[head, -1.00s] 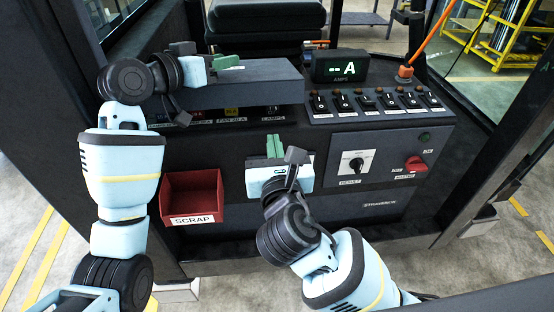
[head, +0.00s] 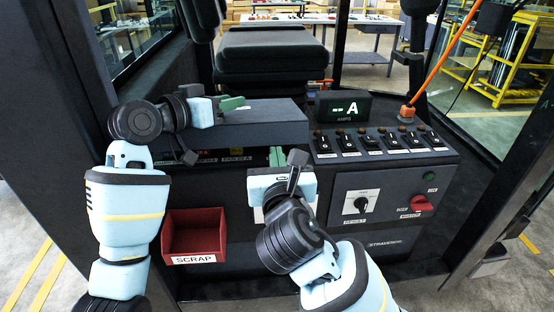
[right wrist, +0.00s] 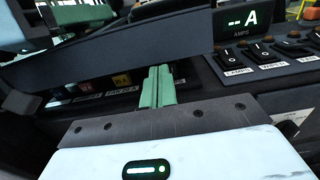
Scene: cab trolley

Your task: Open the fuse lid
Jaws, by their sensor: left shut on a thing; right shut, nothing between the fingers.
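The fuse lid (head: 272,124) is a dark grey slab across the console's left half, and it also shows in the right wrist view (right wrist: 130,50). It stands raised, with a gap below its front edge. In the gap are a red fuse (right wrist: 86,87) and a yellow fuse (right wrist: 122,80), with labels in front. My left gripper (head: 233,103) is shut at the lid's top left; its exact grip is too small to make out. My right gripper (head: 276,156) is shut and empty in front of the gap; its green fingertips (right wrist: 158,85) point towards the fuse row.
A red SCRAP bin (head: 194,237) hangs on the front panel below the left arm. Right of the lid are an AMPS display (head: 343,108) and a row of switches (head: 380,141). A rotary knob (head: 361,203) and a red switch (head: 421,203) sit lower right.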

